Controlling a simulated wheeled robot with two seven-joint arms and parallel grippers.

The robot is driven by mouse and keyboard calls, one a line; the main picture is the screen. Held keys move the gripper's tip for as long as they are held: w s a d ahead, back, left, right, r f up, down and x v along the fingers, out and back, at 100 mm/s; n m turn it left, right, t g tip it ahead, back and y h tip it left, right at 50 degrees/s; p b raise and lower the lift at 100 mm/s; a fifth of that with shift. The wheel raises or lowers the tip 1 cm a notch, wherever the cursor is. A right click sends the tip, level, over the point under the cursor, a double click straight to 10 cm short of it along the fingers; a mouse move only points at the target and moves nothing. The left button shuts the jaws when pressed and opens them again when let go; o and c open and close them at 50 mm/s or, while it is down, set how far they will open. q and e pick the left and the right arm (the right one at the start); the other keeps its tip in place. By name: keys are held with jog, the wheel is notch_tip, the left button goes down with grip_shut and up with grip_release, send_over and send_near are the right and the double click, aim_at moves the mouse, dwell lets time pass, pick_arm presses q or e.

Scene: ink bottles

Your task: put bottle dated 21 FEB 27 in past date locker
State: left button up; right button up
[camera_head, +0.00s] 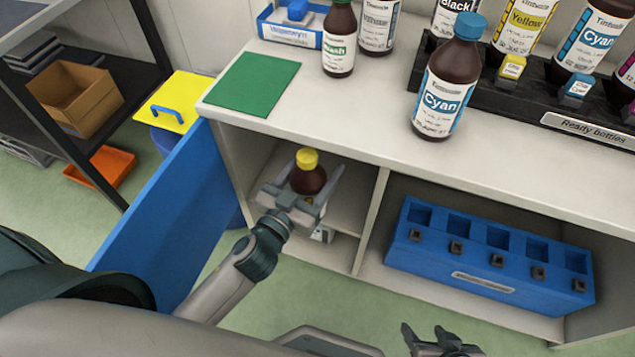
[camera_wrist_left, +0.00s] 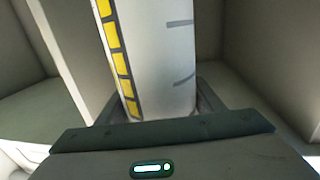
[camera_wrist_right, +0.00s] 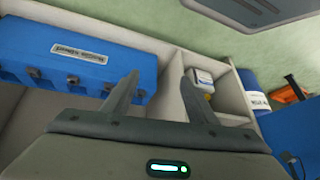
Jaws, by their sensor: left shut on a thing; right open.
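A brown bottle with a yellow cap (camera_head: 307,172) is between the fingers of my left gripper (camera_head: 300,192), inside the left opening of the cabinet. The left wrist view shows its white label with a yellow striped band (camera_wrist_left: 155,60) close between the fingers; no date is readable. Whether its base touches the locker floor is hidden. The blue locker door (camera_head: 165,215) stands open to the left. My right gripper (camera_wrist_right: 160,90) is open and empty, in front of the right opening.
A blue slotted rack (camera_head: 490,258) fills much of the right opening. On the counter stand a Cyan bottle (camera_head: 447,85), the black Ready bottles rack (camera_head: 545,100), and a green mat (camera_head: 254,84). A yellow-lidded blue bin (camera_head: 178,105) stands behind the door.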

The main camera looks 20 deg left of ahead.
pick_arm(q)
jog(key=shift+s+r, duration=0.15)
jog(key=shift+r, duration=0.05)
pick_arm(e)
jog(key=shift+s, duration=0.1)
pick_arm(q)
jog(key=w+f+b, duration=0.2)
jog(key=w+f, duration=0.5)
jog(key=w, duration=0.4)
jog(key=shift+w+a, duration=0.4)
pick_arm(e)
jog(key=w+a+t, duration=0.1)
jog(key=a+r+y, duration=0.1)
jog(key=a, duration=0.1)
jog(key=shift+w+t, duration=0.4)
pick_arm(q)
jog(key=shift+f, duration=0.1)
jog(key=shift+f+b, duration=1.3)
jog(key=shift+f, duration=0.65)
pick_arm(e)
jog(key=w+a+r+t+y, duration=0.1)
jog(key=w+a+r+t, duration=0.1)
jog(key=w+r+t, duration=0.1)
jog(key=shift+w+a+r+t, duration=0.4)
jog(key=shift+w+r, duration=0.2)
jog(key=shift+r, duration=0.05)
